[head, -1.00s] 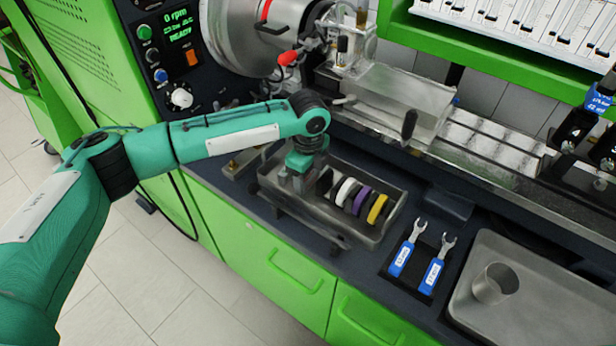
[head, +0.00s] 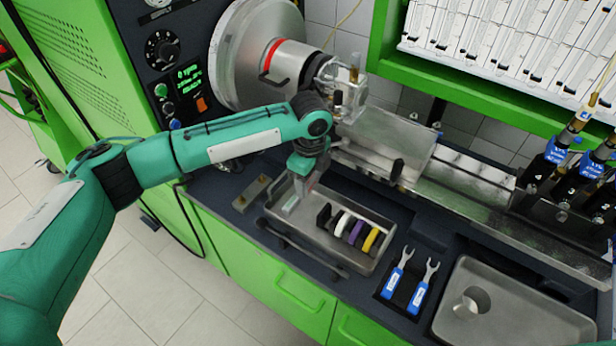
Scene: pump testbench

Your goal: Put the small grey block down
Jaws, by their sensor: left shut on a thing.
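My left gripper (head: 300,186) points down over the left end of a grey metal tray (head: 350,265). It is shut on the small grey block (head: 291,204), which shows just below the fingertips. I cannot tell whether the block touches the tray floor. To the right of the block, several rings stand on edge in the tray: black, white, purple (head: 356,232) and yellow (head: 371,240) among them. My right gripper is not in view.
Two blue-handled wrenches (head: 420,297) lie on a dark pad right of the tray. A larger steel tray (head: 545,318) with a metal cup (head: 472,302) stands farther right. A brass-coloured plate (head: 252,193) lies left of the tray. The machine bed (head: 460,195) runs behind.

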